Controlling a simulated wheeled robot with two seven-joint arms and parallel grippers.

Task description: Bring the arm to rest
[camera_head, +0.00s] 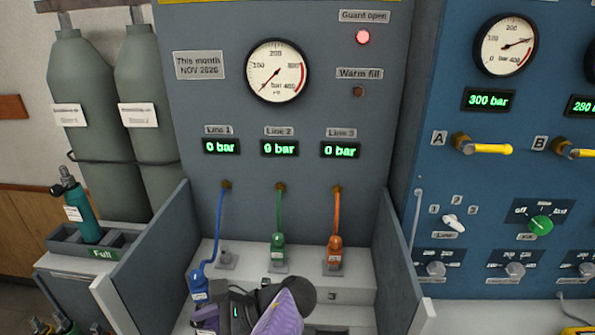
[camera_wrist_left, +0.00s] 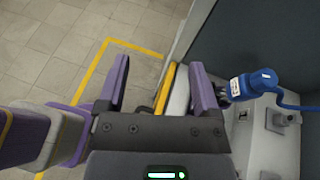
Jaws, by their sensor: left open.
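My left gripper (camera_head: 243,314) is low in the middle of the head view, in front of the bench bay. In the left wrist view its two purple-grey fingers (camera_wrist_left: 160,82) stand wide apart with nothing between them. A blue connector (camera_head: 200,286) on a blue hose from Line 1 is just left of the gripper in the head view. In the left wrist view the blue connector (camera_wrist_left: 245,86) lies outside the right finger; whether they touch I cannot tell. The green connector (camera_head: 279,250) and orange connector (camera_head: 334,252) stand upright on their fittings. My right gripper is not in view.
Grey side panels (camera_head: 152,255) flank the bay. An empty fitting (camera_head: 226,257) stands below Line 1. The gauge panel reads 0 bar on all lines, with the red "Guard open" lamp (camera_head: 363,37) lit. A small green cylinder (camera_head: 82,212) stands in the "Full" rack. Open floor (camera_wrist_left: 60,45) shows left.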

